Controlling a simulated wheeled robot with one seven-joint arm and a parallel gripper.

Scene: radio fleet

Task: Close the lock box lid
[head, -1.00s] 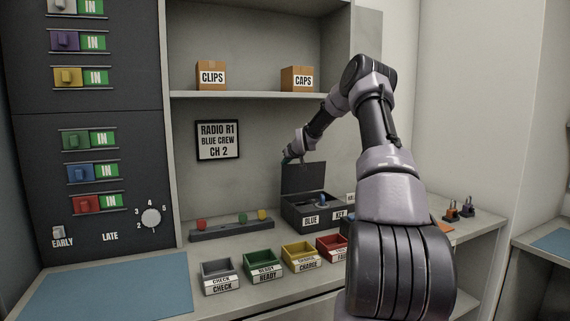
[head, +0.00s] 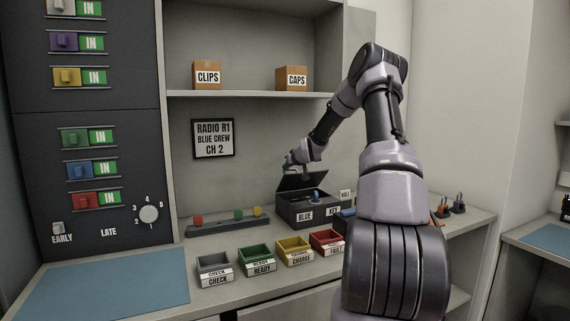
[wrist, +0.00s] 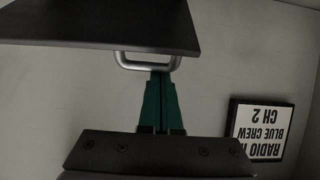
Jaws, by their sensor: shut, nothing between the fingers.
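The dark lock box (head: 292,213) stands on the counter, with BLUE and KEY labels on its front and a blue item inside. In the wrist view, the green fingertips (wrist: 161,85) are together and reach the metal handle (wrist: 146,62) on the edge of the dark lid (wrist: 110,22). They seem to touch or nearly touch the handle; I cannot tell exactly.
Grey, green, yellow and red trays (head: 255,261) line the counter's front. A dark strip with coloured knobs (head: 228,222) lies left of the box. A RADIO R1 sign (head: 213,139) hangs behind. My arm hides the counter right of the box.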

